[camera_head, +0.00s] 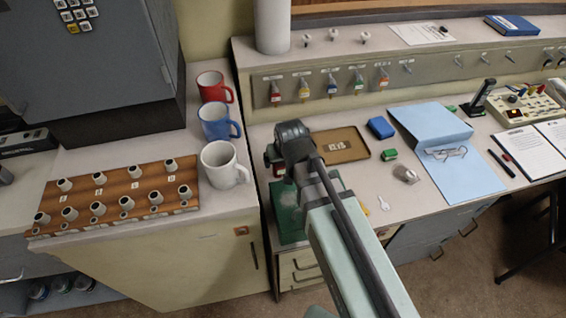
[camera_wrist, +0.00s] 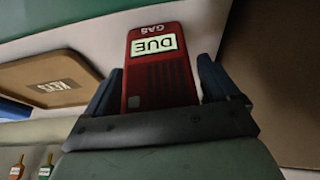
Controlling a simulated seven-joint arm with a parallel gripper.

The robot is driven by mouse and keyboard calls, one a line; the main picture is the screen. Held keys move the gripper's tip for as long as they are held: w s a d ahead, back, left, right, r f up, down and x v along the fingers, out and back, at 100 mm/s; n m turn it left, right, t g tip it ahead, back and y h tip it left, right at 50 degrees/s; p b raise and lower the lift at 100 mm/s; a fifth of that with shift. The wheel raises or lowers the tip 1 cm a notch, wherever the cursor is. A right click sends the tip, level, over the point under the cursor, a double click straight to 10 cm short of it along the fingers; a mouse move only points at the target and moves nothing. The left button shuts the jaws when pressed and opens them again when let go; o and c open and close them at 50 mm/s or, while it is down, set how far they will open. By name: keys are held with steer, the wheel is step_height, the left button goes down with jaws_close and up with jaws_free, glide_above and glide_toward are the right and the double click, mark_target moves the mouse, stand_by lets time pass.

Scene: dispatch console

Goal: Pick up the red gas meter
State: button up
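The red gas meter (camera_wrist: 160,80) fills the space between my fingers in the wrist view. Its face carries a lit DUE window and the word GAS, both upside down in that picture. My gripper (camera_wrist: 160,85) has one dark finger on each side of it, very close to its sides. Whether the fingers press on it I cannot tell. The meter's near end is hidden behind the gripper's bar. In the head view my gripper (camera_head: 281,160) is over the left end of the desk, and the arm hides most of what is under it.
A brown KEYS tray (camera_head: 362,155) lies right of my gripper; it also shows in the wrist view (camera_wrist: 20,88). A green mat (camera_head: 287,228) lies under my arm. Mugs (camera_head: 225,166) stand on the left cabinet. A blue folder (camera_head: 458,180) lies farther right.

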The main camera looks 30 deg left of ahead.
steer(key=c, duration=1)
steer(key=shift+r, duration=0.1)
